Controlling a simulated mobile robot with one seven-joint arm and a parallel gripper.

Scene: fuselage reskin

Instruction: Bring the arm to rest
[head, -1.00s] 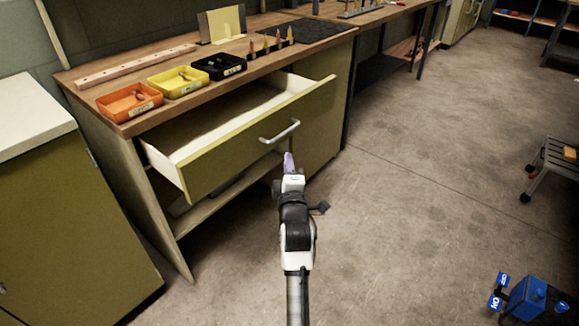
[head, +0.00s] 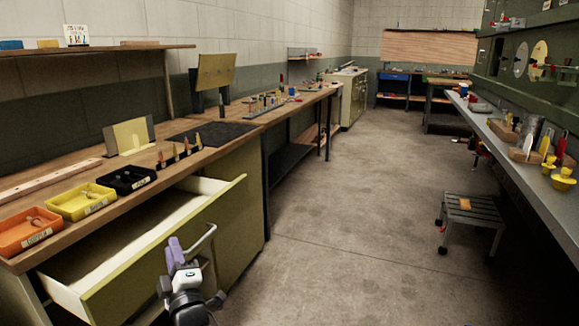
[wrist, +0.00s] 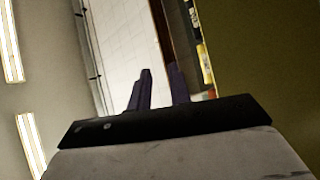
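My gripper (head: 178,254) has purple fingers and points upward just in front of the open drawer (head: 160,262), close to the drawer's bar handle (head: 203,243). In the wrist view, the two dark purple fingers of my gripper (wrist: 160,80) stand apart with nothing between them. I cannot tell from the head view whether the gripper touches the handle. The drawer is pulled well out of the wooden-topped bench, and the part of its inside that shows looks empty.
Orange (head: 28,232), yellow (head: 82,203) and black (head: 126,180) bins sit along the bench top (head: 165,160). A step stool (head: 470,212) stands on the right, below a long grey counter (head: 500,150). The floor (head: 340,200) between is clear.

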